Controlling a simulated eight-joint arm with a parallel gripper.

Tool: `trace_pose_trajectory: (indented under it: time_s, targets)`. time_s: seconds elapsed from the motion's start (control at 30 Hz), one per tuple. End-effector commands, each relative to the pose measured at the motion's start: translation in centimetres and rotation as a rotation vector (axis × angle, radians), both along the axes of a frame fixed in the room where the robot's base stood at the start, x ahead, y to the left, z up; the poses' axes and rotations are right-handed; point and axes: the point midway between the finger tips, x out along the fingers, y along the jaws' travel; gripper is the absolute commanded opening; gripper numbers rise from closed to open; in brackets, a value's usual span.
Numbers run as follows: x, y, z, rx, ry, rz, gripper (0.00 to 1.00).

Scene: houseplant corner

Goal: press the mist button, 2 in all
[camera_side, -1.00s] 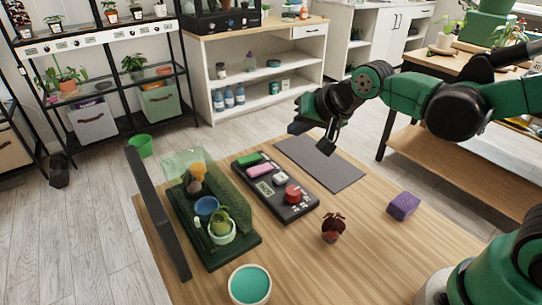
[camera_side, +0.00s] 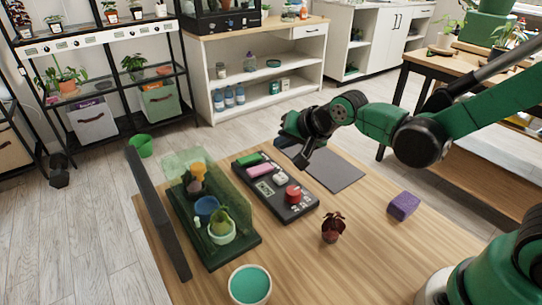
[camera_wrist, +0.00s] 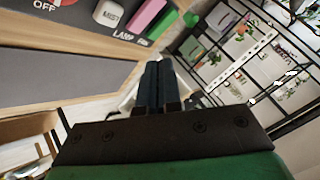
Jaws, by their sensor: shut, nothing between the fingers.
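The white mist button (camera_side: 280,178) sits on the dark control panel (camera_side: 296,214), between the pink button (camera_side: 260,170) and the red knob (camera_side: 293,194). My gripper (camera_side: 303,166) is shut and empty. In the side view it hangs above the table near the panel's right edge, apart from the buttons.
A terrarium (camera_side: 252,242) with a translucent green cover stands left of the panel. A grey mat (camera_side: 335,170) lies right of the panel. A small red plant (camera_side: 333,227), purple block (camera_side: 403,206) and teal-filled bowl (camera_side: 249,285) occupy the front.

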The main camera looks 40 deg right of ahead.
Motion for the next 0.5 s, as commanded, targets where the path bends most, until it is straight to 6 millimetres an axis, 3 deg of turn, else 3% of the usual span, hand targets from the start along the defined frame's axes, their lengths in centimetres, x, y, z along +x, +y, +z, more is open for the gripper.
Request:
trace_pose_trajectory:
  time_s: [0.2, 0.5]
  targets:
    - [0.0, 0.0, -3.2, 0.000, 0.000, 0.000, 0.00]
    - [0.0, 0.0, -5.4, 0.000, 0.000, 0.000, 0.00]
